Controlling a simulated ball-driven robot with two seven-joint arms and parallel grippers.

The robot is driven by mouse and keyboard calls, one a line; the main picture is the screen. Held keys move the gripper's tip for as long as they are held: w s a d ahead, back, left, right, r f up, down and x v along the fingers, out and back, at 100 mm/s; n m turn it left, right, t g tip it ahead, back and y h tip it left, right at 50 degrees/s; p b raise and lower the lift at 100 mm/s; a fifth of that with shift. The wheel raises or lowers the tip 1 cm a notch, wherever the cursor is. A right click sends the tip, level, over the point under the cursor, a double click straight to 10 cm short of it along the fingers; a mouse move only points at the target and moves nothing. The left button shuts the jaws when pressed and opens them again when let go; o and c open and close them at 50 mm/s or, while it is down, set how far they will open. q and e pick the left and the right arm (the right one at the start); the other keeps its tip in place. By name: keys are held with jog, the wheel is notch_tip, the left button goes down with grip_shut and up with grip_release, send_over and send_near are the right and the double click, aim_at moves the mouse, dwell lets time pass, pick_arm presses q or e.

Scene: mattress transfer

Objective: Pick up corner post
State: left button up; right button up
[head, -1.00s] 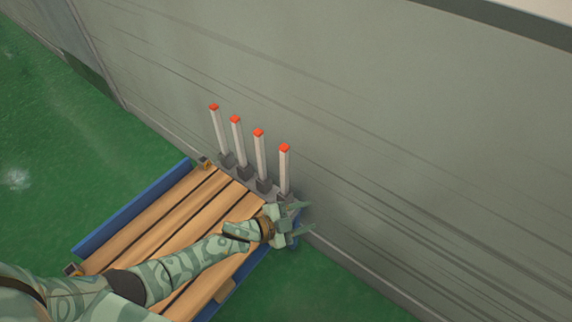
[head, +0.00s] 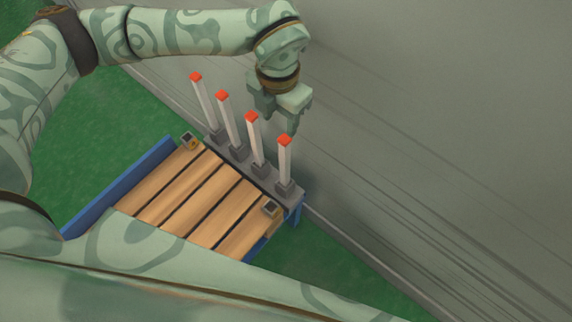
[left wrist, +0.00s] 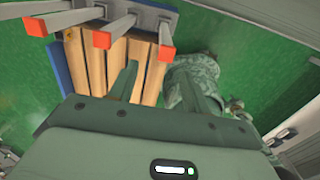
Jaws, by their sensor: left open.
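Several pale corner posts with red caps stand upright in a row; the rightmost corner post (head: 285,160) is closest to my left gripper. My left gripper (head: 291,124) is open and empty, pointing down beside the upper end of that post. In the left wrist view, its two fingers (left wrist: 166,84) are spread wide. A red-capped post (left wrist: 167,52) shows between and ahead of them, and I cannot tell whether they touch it. My right gripper is out of view.
The posts stand in dark sockets on a grey rack (head: 294,196) along the wall (head: 430,120). A blue-framed bed (head: 117,187) with wooden slats adjoins the rack. Metal brackets (head: 271,208) sit at its corners. Green floor (head: 330,270) is clear to the right.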

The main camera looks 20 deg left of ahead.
aim_at(285, 138)
pick_arm(q)
notch_tip(285, 138, down, 5)
jog(key=shift+b, duration=0.65)
jog(key=f+b, duration=0.1)
jog(key=f, duration=0.1)
jog(key=d+f+b, duration=0.1)
jog(key=f, duration=0.1)
jog(key=shift+w+f+b, duration=0.1)
jog(key=shift+f+b, duration=0.3)
jog(key=shift+f, duration=0.25)
jog(key=shift+r, duration=0.2)
grip_shut()
